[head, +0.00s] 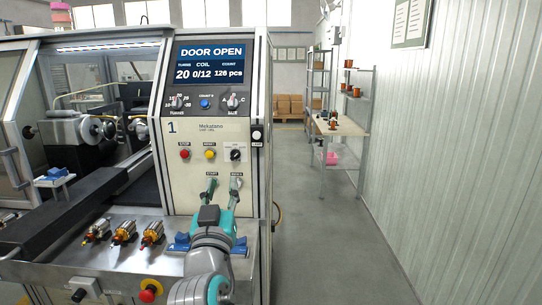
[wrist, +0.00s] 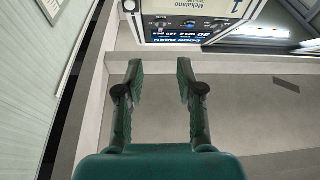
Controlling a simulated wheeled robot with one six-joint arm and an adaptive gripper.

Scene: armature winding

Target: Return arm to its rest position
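My gripper (head: 223,186) is in front of the lower part of the machine's control panel in the head view, above the right end of the steel ledge. In the wrist view my gripper (wrist: 160,78) has its two green fingers wide apart with nothing between them. The winding machine (head: 210,135) shows "DOOR OPEN", "0/12" and "126 pcs" on its display (head: 210,64). The display also appears upside down in the wrist view (wrist: 182,37). My arm partly hides a blue holder (head: 181,243) on the ledge.
Several armatures (head: 124,233) lie on the steel ledge (head: 125,262), left of my arm. A red emergency button (head: 148,292) sits on the ledge's front. The aisle floor (head: 325,240) at the right is clear, up to a table (head: 340,127) and a corrugated wall (head: 450,150).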

